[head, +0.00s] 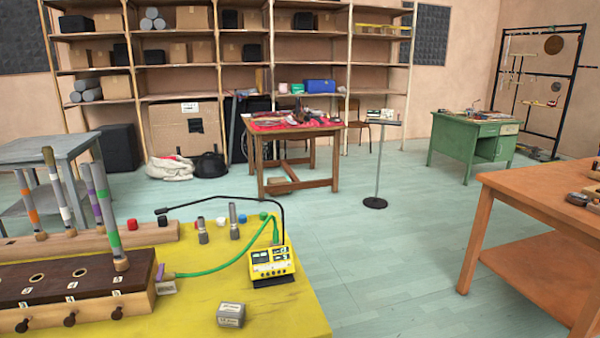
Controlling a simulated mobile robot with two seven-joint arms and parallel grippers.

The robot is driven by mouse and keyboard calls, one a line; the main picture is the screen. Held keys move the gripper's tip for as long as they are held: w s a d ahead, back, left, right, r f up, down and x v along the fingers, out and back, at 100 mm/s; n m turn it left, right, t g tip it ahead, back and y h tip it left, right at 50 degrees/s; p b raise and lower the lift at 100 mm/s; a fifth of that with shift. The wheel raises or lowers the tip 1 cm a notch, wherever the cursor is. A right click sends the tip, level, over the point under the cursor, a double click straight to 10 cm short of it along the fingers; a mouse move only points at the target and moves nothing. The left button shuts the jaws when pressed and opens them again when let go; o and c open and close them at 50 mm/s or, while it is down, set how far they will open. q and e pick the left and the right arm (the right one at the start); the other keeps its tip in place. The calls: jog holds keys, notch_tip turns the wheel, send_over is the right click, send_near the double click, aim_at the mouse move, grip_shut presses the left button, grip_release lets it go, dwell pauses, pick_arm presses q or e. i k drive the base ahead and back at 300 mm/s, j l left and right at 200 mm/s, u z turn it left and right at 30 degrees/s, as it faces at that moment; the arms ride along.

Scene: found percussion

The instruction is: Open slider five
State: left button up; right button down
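A long wooden box with a dark top (55,284) lies at the lower left on the yellow table, cut off by the left edge. Its top has round holes and small number labels. The rightmost label (117,280) looks like a 5. Dark knobs stick out of its front face; the rightmost knob (117,313) is below that label. A grey tube with green bands (108,212) stands tilted at the box's right end, over the rightmost hole position. How far each slider is pulled out cannot be told. Neither of my grippers is in view.
The yellow table (185,318) also holds a yellow device (271,262) with a green cable, a small grey box (231,315) and several small caps. Behind the dark-topped box, a wooden rail (140,235) holds tubes with orange, white and purple bands.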

aim_at(118, 314)
jog(key=u, duration=1.35)
